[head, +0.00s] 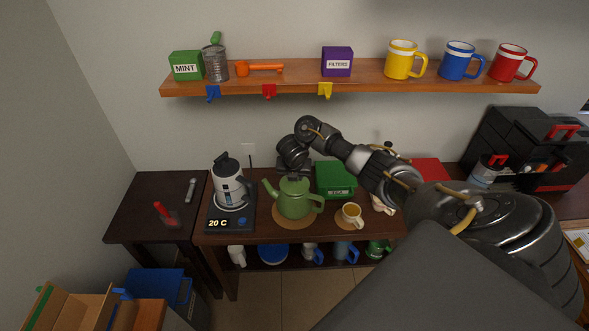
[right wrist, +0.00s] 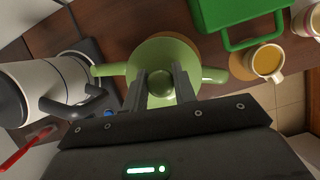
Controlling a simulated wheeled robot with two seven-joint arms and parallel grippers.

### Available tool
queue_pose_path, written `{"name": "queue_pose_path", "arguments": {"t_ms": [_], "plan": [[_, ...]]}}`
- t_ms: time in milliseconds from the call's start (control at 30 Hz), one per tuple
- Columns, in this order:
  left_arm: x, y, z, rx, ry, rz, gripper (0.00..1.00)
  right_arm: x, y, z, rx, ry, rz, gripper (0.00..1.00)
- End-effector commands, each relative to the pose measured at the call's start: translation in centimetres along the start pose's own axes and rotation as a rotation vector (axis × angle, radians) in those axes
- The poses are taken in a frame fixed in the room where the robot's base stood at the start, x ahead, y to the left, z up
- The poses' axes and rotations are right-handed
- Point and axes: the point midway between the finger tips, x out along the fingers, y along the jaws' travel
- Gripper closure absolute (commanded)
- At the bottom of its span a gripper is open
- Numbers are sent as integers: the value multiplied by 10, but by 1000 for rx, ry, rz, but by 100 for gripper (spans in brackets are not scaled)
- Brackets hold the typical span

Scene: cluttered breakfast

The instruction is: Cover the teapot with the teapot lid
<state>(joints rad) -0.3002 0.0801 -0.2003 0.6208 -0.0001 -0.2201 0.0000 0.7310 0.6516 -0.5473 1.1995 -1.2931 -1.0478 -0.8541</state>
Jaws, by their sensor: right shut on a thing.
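The green teapot (head: 293,201) stands upright on a round cork mat (head: 284,222) on the dark wooden counter. Its spout points left and its handle right. My right gripper (head: 294,178) comes down from above onto its top. In the right wrist view, the fingers (right wrist: 160,88) are shut on the round green knob of the teapot lid (right wrist: 163,58). The lid is at the teapot's opening, over the teapot body; I cannot tell whether it is fully seated. The teapot's spout (right wrist: 108,70) and handle (right wrist: 214,75) show on either side. My left gripper is not in view.
A white and black kettle (head: 229,187) stands on a base reading 20 C, left of the teapot. A green box (head: 336,180) is behind right, a cup of tea (head: 351,215) right. A wall shelf (head: 300,80) with mugs and boxes hangs above.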

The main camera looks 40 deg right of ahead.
Motion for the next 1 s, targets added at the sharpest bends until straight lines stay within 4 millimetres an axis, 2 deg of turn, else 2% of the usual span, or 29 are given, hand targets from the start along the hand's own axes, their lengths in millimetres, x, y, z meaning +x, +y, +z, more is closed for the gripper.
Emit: {"name": "queue_pose_path", "arguments": {"t_ms": [1000], "plan": [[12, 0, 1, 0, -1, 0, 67, 13, 0, -5, 1, 0, 1, 96]]}}
